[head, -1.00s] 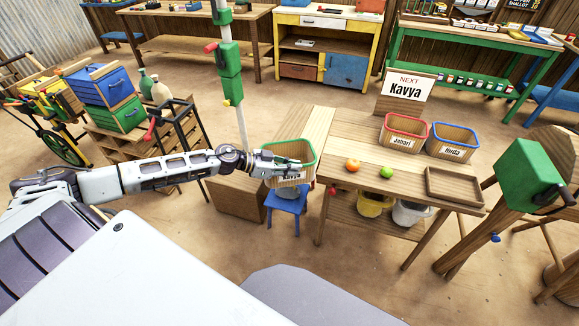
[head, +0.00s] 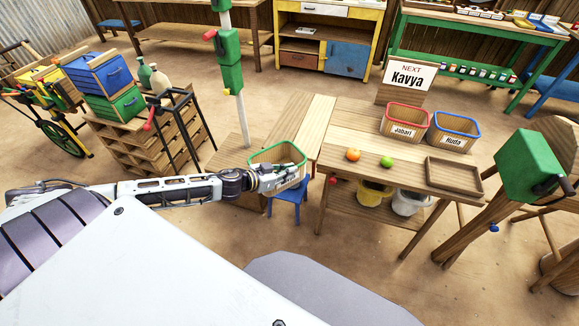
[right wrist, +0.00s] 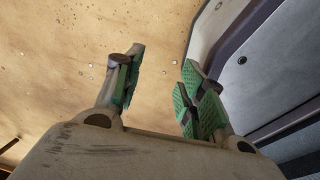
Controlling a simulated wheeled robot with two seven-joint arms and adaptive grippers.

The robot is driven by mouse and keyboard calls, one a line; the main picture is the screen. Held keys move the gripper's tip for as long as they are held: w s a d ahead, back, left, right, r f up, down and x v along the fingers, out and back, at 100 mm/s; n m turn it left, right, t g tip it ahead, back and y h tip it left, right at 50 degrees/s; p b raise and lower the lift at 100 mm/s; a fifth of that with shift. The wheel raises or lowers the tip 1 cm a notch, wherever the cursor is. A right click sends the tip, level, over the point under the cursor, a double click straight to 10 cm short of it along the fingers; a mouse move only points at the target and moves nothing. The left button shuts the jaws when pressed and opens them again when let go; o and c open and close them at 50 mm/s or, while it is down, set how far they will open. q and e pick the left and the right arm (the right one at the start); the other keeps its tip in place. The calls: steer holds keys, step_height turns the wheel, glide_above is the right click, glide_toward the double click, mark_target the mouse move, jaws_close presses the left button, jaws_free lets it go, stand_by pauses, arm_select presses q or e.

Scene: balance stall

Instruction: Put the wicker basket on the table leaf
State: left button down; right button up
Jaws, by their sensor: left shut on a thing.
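The wicker basket (head: 262,158) has a green rim and looks slightly tilted. My left gripper (head: 268,180) is shut on its near side and covers most of its front. The table leaf (head: 313,125) is the bare plank surface at the left end of the wooden table, just behind and right of the basket. A blue stool (head: 289,212) shows below the basket; I cannot tell whether they touch. In the right wrist view my right gripper (right wrist: 160,88) is open and empty, above the bare floor beside my base.
The table (head: 345,133) bears an orange (head: 353,154), a green apple (head: 387,162), a wooden tray (head: 430,178), a red-rimmed Janari basket (head: 405,122) and a blue-rimmed basket (head: 453,133). The Kavya sign (head: 408,77) stands behind the table.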

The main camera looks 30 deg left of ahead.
mark_target(285, 186)
arm_select(q)
steer(key=shift+s+f, duration=0.3)
steer(key=shift+f, duration=0.1)
steer(key=shift+s+d+f+n+t+y, duration=0.15)
steer(key=shift+s+f+n+t+y, duration=0.35)
steer(key=shift+s+f+n+y, duration=0.55)
steer(key=shift+s+d+f+n+y, duration=0.35)
steer(key=shift+d+f+n+y, duration=0.05)
steer(key=shift+f+n+y, duration=0.05)
steer(key=d+n+y, duration=0.2)
steer(key=d, duration=0.4)
steer(key=shift+s+d+y, duration=0.25)
steer(key=shift+y, duration=0.05)
arm_select(e)
steer(key=shift+d+r, duration=0.15)
steer(key=shift+d, duration=0.25)
arm_select(q)
steer(key=shift+d, duration=0.1)
arm_select(e)
steer(key=shift+c, duration=0.5)
